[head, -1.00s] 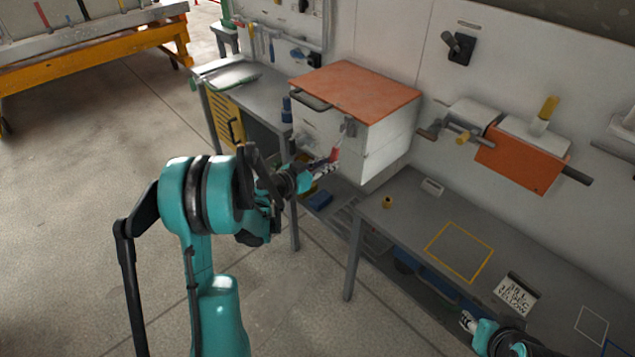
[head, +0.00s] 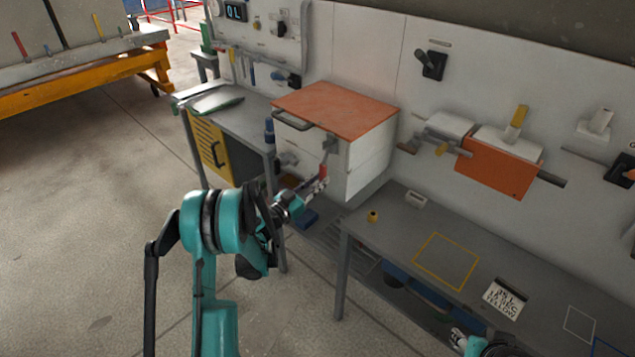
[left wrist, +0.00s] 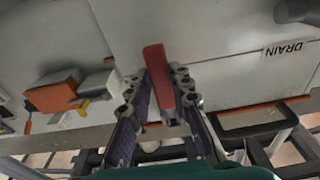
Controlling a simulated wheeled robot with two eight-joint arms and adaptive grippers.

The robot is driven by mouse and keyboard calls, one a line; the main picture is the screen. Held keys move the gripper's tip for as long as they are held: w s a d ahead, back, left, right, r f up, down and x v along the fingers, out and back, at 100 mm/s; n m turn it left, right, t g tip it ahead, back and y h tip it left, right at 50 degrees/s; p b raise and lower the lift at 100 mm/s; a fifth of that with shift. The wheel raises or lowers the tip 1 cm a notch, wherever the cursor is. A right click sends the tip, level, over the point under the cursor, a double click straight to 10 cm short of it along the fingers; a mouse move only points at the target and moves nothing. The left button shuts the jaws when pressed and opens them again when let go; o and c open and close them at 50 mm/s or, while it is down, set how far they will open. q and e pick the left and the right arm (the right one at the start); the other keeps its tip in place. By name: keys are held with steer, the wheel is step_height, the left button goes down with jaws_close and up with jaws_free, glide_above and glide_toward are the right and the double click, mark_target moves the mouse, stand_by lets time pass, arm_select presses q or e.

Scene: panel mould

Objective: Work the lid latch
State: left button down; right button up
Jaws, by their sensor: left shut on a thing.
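The white box with an orange lid (head: 335,103) stands at the back, between the two benches. A latch with a grey top part (head: 329,147) and a red handle (head: 323,173) is on its front face. My left gripper (head: 318,184) is at the red handle, below the lid's front edge. In the left wrist view the red handle (left wrist: 158,75) stands between the two fingers of the left gripper (left wrist: 162,92), which is shut on it. My right gripper (head: 458,338) shows only partly at the bottom edge, and its jaws are too small to judge.
Open floor lies at the left.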

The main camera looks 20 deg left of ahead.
arm_select(q)
steer(key=c, duration=1.4)
jaws_free()
steer(key=shift+w, duration=0.15)
steer(key=shift+o, duration=0.2)
steer(key=v, duration=0.7)
steer(key=shift+s, duration=0.25)
steer(key=shift+d, duration=0.1)
